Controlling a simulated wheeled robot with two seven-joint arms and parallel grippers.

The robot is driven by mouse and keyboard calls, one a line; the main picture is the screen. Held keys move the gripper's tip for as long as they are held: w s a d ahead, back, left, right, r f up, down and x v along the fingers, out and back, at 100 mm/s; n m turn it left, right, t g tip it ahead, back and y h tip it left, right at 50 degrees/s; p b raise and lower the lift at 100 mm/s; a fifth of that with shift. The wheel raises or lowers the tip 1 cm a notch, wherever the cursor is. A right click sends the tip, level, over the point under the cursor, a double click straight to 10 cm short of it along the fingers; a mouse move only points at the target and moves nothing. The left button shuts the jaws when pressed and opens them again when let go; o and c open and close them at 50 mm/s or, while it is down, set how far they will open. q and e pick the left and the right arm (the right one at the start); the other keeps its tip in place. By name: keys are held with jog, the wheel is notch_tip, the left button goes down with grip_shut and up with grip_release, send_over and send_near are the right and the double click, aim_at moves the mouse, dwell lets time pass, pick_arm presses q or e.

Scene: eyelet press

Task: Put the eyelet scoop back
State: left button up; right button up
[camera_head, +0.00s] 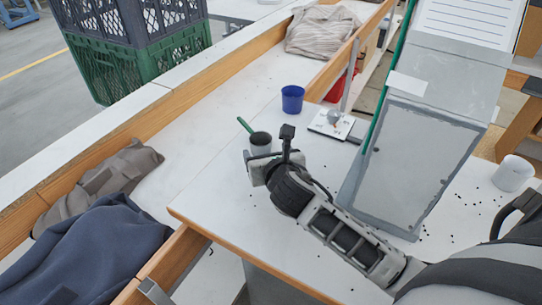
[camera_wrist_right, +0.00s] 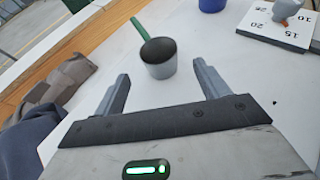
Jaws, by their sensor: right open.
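The eyelet scoop, a grey cup-shaped body with a dark inside (camera_head: 260,144) and a green handle slanting up to the left, stands on the white table. It also shows in the right wrist view (camera_wrist_right: 160,66), just beyond my fingers. My right gripper (camera_head: 257,160) is open and empty, close in front of the scoop. In the right wrist view the two fingers (camera_wrist_right: 161,74) point toward it, spread wider than its body, without visible contact. My left gripper is not in view.
A blue cup (camera_head: 292,99) and a numbered plate with a knob (camera_head: 323,127) stand behind. A large grey panel (camera_head: 418,160) rises at right, near a white cup (camera_head: 513,174). Small dark bits are scattered around the panel. Folded cloths (camera_head: 85,250) lie at left.

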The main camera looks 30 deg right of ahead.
jog(key=v, duration=0.4)
dwell(0.5)
